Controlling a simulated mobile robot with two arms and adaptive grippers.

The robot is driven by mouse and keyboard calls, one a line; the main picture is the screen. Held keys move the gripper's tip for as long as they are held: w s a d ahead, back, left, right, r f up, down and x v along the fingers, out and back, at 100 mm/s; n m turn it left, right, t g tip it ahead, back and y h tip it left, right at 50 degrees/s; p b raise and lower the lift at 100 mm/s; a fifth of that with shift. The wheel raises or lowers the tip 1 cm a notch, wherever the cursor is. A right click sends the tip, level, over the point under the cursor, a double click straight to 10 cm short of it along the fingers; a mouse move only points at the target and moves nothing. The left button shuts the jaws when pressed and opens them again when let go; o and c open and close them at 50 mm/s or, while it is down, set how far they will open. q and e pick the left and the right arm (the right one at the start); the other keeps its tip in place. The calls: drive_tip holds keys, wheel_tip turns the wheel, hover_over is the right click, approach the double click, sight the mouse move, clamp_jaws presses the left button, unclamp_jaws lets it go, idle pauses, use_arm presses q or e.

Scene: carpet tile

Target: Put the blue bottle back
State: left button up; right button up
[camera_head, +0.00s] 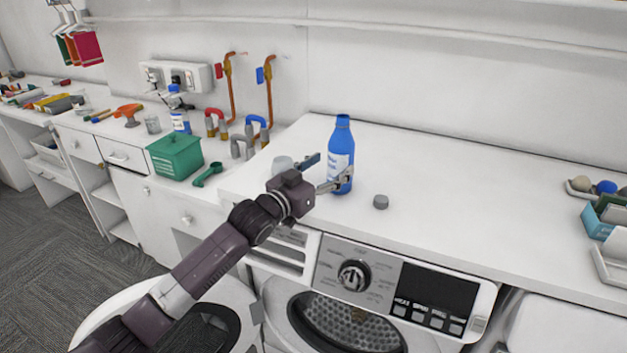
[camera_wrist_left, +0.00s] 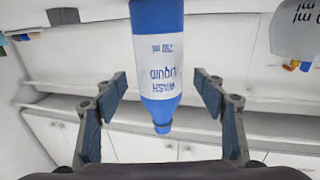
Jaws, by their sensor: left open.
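The blue bottle (camera_head: 341,145) with a white label stands upright on the white counter above the washing machine. Its top shows no separate cap, and a small grey cap (camera_head: 381,202) lies on the counter to its right. My left gripper (camera_head: 325,172) is open at the bottle, reaching in from the front left. In the left wrist view the bottle (camera_wrist_left: 158,45) appears upside down between the two spread fingers (camera_wrist_left: 162,90), with visible gaps on both sides. My right gripper is not in view.
A translucent cup (camera_head: 283,165) stands just left of the bottle, close behind my gripper. A green box (camera_head: 175,156) and a green scoop (camera_head: 207,174) are on the left counter. Trays with sponges (camera_head: 603,218) are at the far right. The counter right of the cap is clear.

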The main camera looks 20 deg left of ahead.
use_arm(q)
drive_tip(key=b+v, duration=0.1)
drive_tip(key=v, duration=0.4)
drive_tip(key=shift+s+f, duration=0.1)
drive_tip(key=shift+s, duration=0.2)
drive_tip(key=shift+v, duration=0.9)
